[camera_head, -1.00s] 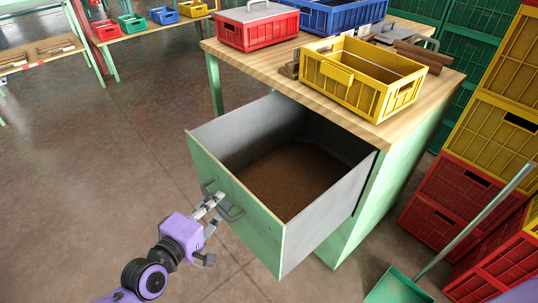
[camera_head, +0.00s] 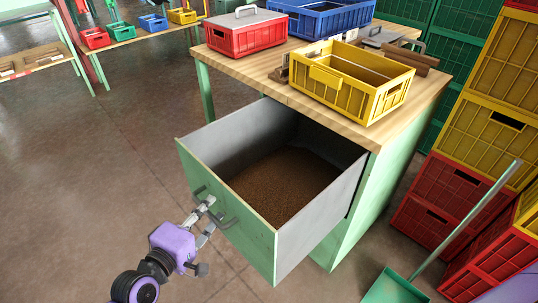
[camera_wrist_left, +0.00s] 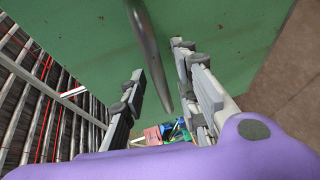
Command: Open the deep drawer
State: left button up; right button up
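The deep drawer (camera_head: 248,238) stands far out of the green wooden-topped bench (camera_head: 345,222). Its front is green, its inner walls grey, and brown granular material (camera_head: 283,184) covers its floor. A dark bar handle (camera_head: 229,222) is on the drawer front. My left gripper (camera_head: 211,215) is at this handle. In the left wrist view the handle (camera_wrist_left: 152,55) runs between the two spread fingers of the gripper (camera_wrist_left: 160,75), with a gap visible on each side. The far end of the handle is cut off by the frame. My right gripper is not in view.
A yellow crate (camera_head: 352,92), a red lidded box (camera_head: 245,40) and a blue crate (camera_head: 325,18) stand on the bench. Stacked red crates (camera_head: 430,205) and a green dustpan (camera_head: 393,288) are at the right. The floor left of the drawer is clear.

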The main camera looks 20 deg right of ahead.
pick_arm(q)
jog(key=v, duration=1.1)
jog(key=shift+s+a+r, duration=0.2)
jog(key=shift+s+a, duration=0.05)
jog(key=shift+a, duration=0.05)
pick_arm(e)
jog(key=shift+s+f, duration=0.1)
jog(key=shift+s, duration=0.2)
